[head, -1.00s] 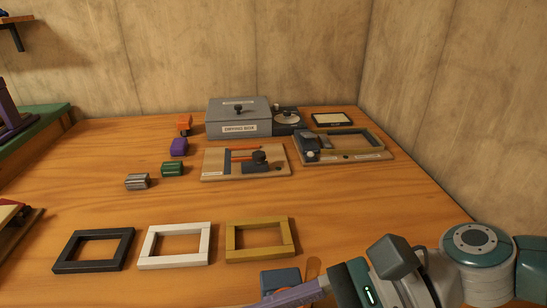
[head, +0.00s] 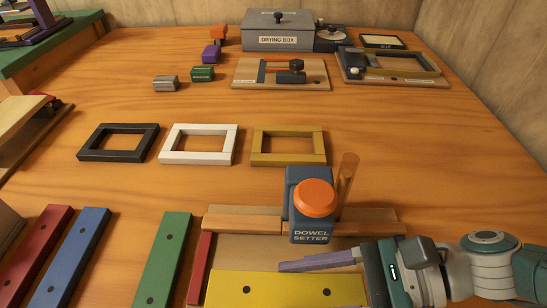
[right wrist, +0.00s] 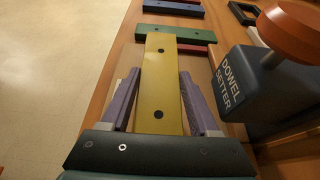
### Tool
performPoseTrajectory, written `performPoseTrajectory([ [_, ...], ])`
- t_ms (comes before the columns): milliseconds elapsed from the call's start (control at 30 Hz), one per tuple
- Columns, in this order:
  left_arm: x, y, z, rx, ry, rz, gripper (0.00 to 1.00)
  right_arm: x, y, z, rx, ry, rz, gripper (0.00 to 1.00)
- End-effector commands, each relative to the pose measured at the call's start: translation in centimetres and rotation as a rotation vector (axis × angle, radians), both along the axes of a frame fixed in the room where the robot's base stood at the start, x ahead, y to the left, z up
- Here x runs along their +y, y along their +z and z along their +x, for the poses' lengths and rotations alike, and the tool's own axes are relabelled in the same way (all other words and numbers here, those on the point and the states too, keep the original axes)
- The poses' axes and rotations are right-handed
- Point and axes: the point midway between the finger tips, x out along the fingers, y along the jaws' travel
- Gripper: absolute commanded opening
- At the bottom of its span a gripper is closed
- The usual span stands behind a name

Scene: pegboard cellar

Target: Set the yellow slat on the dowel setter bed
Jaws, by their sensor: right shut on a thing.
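The yellow slat (head: 285,289) has dark holes and lies along the bottom edge of the head view, partly cut off. My right gripper (head: 284,267), with purple fingers, is shut on it; the right wrist view shows the slat (right wrist: 162,85) between both fingers. The dowel setter (head: 308,205) is a blue-grey block with an orange knob, just beyond the slat. Its pale bed (head: 255,256) shows between slat and block, with a red strip (head: 199,270) at the slat's left end. I cannot tell whether the slat touches the bed. My left gripper is out of view.
Green (head: 163,258), blue (head: 75,258) and red (head: 38,245) slats lie to the left. Black (head: 118,128), white (head: 165,158) and yellow (head: 254,160) frames lie beyond the setter. A drying box (head: 284,40) and wooden fixtures stand at the back.

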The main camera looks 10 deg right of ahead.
Motion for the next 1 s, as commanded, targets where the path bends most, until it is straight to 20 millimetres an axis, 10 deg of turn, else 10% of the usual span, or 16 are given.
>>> performPoseTrajectory([
  [167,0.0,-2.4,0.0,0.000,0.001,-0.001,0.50,0.0,-3.1,0.0,0.001,0.001,0.001,0.00],
  [600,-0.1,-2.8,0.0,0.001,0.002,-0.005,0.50,0.0,-3.6,0.0,0.000,0.000,0.001,0.00],
  [633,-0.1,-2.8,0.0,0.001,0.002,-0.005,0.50,0.0,-3.5,0.0,0.000,0.000,0.001,0.63],
  [1000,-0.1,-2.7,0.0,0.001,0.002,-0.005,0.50,0.0,-3.4,0.0,0.000,0.000,0.000,0.91],
])
